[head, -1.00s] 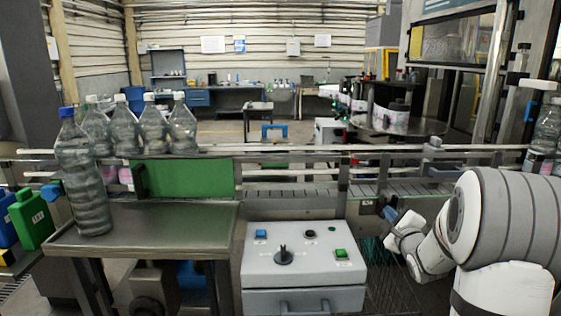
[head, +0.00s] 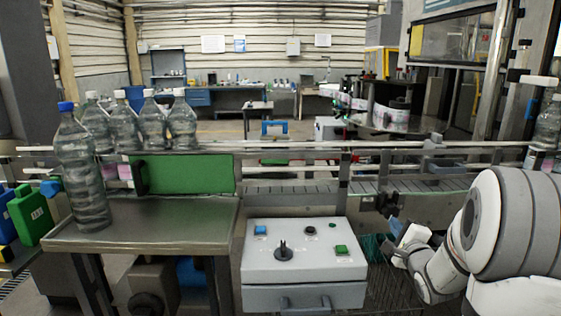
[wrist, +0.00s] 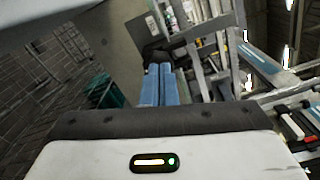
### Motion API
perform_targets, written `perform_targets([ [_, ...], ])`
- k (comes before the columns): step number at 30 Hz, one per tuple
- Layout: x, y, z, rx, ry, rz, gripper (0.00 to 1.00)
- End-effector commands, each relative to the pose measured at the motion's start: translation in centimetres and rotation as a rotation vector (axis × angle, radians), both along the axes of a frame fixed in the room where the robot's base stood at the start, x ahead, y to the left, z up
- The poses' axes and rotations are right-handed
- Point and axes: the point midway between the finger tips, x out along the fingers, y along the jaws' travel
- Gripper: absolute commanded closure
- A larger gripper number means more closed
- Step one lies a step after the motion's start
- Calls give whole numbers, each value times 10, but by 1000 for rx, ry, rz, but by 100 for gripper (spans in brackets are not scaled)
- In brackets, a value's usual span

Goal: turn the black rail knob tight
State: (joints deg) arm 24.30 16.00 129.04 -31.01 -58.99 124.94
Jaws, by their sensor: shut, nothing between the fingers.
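A black knob (head: 388,203) sits on the front side of the conveyor rail, right of centre in the head view. My gripper (head: 395,224) is just below it, at the end of my white and grey arm. In the wrist view my blue fingers (wrist: 158,72) lie side by side, shut and empty. A dark shape lies just past their tips; I cannot tell whether it is the knob. I cannot tell whether the fingertips touch the knob.
A grey control box (head: 305,262) with a black selector stands left of my gripper. The conveyor (head: 300,188) runs across behind it. A steel table (head: 150,230) with a blue-capped bottle (head: 82,170) is at the left. A green panel (head: 190,173) stands behind the table.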

Motion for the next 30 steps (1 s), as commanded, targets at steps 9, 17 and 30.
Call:
perform_targets([
  [9,-5,7,-28,-289,-10,0,100],
  [17,16,9,-27,-313,-12,2,100],
  [30,61,10,-28,-311,-12,0,100],
])
